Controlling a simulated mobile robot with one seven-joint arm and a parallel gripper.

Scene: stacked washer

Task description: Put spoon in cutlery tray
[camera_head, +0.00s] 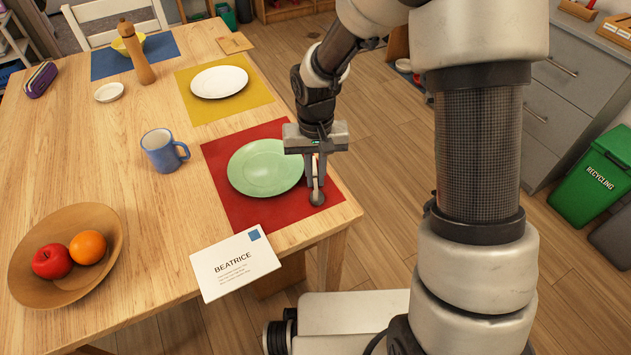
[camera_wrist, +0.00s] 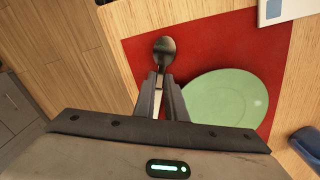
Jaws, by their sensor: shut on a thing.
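My gripper (camera_head: 316,172) is over the right edge of the red placemat, beside the green plate. It is shut on a metal spoon (camera_head: 317,197), whose bowl sticks out beyond the fingertips. In the wrist view my gripper (camera_wrist: 161,84) has the spoon (camera_wrist: 164,48) between its fingers, bowl outward, over the red mat. I cannot tell whether the spoon touches the mat. The fingers hide part of its handle. No cutlery tray can be made out for sure; a wooden tray (camera_head: 617,30) is partly in view on the grey counter at the top right.
The green plate (camera_head: 265,168) lies on the red placemat (camera_head: 240,215) left of my gripper. A blue mug (camera_head: 160,150), a fruit bowl (camera_head: 30,280) and a white card (camera_head: 235,265) are on the table. Grey drawers (camera_head: 570,85) and a green recycling bin (camera_head: 592,180) stand at the right.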

